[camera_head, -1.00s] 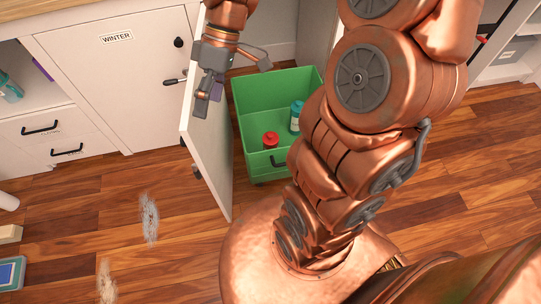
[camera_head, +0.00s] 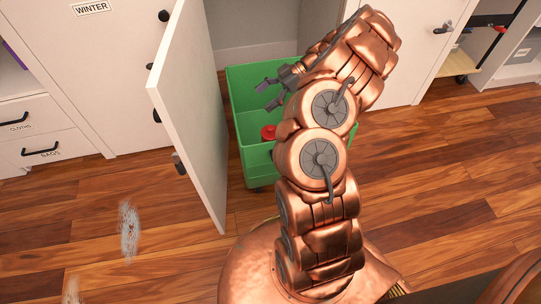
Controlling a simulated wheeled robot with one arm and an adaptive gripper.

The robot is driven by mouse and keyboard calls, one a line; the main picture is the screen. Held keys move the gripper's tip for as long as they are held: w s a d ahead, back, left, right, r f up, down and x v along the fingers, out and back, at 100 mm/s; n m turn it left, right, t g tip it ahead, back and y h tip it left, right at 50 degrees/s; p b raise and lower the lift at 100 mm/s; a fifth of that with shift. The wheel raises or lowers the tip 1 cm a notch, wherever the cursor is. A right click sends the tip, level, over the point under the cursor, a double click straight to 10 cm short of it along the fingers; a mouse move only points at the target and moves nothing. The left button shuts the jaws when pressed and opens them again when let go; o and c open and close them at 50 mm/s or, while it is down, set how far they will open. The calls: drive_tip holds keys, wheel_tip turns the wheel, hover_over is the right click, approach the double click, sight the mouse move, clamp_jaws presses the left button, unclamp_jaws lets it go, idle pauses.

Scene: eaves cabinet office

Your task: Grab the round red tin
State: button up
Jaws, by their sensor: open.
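The round red tin (camera_head: 268,132) lies inside the green bin (camera_head: 240,150), near its front wall. Only part of the tin shows beside my arm. My gripper (camera_head: 264,96) is open and empty above the bin, a little above and behind the tin in the picture, with its fingers pointing left. My arm hides the right part of the bin and what is in it.
An open white cabinet door (camera_head: 190,120) stands just left of the bin. A closed cabinet front labelled WINTER (camera_head: 110,70) is at the left, with drawers (camera_head: 40,140) beside it. The wooden floor (camera_head: 440,170) is clear at the right.

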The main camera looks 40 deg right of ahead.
drive_tip(key=t+b, duration=0.2)
drive_tip(key=b, duration=0.2)
approach(270, 128)
drive_tip(key=w+a+f, duration=0.1)
drive_tip(key=a+f, duration=0.1)
drive_tip(key=shift+h, duration=0.3)
drive_tip(key=shift+b+x, duration=1)
drive_tip(key=shift+x, duration=2.7)
drive_tip(key=shift+r, duration=0.15)
drive_tip(key=shift+a, duration=0.1)
drive_tip(key=c, duration=1.8)
